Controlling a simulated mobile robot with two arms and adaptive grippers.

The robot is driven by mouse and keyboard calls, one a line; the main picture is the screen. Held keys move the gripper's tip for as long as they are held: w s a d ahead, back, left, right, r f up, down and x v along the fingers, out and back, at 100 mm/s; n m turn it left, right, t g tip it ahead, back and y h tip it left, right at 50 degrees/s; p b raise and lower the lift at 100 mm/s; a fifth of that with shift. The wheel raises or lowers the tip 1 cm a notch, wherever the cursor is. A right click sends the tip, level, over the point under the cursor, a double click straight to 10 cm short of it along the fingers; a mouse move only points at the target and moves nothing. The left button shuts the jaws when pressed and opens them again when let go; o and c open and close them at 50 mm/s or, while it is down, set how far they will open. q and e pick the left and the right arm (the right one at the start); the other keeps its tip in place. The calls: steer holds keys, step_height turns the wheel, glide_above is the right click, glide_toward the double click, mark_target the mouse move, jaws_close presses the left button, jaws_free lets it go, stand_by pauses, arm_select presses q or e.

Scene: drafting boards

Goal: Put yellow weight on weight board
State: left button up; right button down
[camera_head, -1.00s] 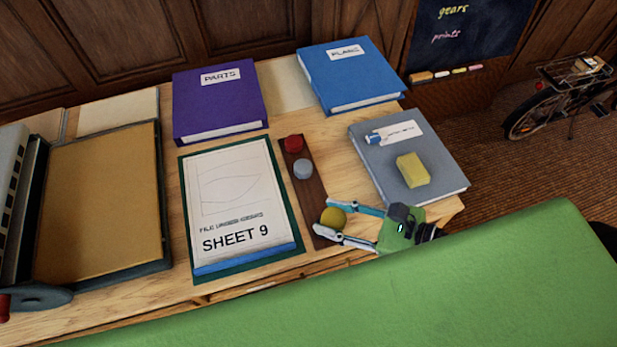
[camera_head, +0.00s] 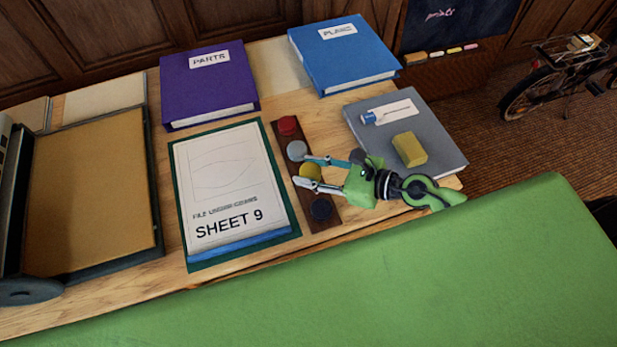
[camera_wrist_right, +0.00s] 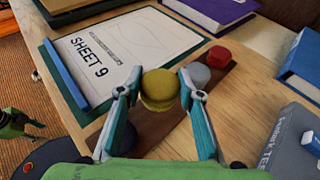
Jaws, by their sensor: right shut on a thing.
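The yellow weight (camera_head: 311,172) is a round piece between the fingertips of my right gripper (camera_head: 309,173), which is shut on it. It also shows between the fingers in the right wrist view (camera_wrist_right: 160,88). It is over the long brown weight board (camera_head: 279,139), between the grey weight (camera_head: 297,150) and the dark blue weight (camera_head: 321,209). I cannot tell whether its underside touches the board. The red weight (camera_head: 287,125) is at the far end of the board. My left gripper is not in view.
The Sheet 9 pad (camera_head: 225,170) lies close to the left of the board. A grey book (camera_head: 440,135) with a yellow block (camera_head: 409,149) is to the right. A dark grey round thing (camera_head: 357,156) shows beside my gripper.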

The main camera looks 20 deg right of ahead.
mark_target(308, 176)
steer(key=shift+w+f, duration=0.5)
steer(key=shift+w, duration=0.05)
steer(key=shift+w+f+b, duration=0.2)
steer(key=shift+f+b, duration=0.3)
steer(key=shift+f, duration=0.5)
steer(key=shift+w+f+b, duration=0.15)
steer(key=shift+f+b, duration=0.3)
steer(key=shift+f, duration=0.5)
steer(key=shift+f, duration=0.2)
steer(key=c, duration=1.4)
jaws_free()
steer(key=shift+s, duration=0.1)
steer(key=shift+r, duration=0.1)
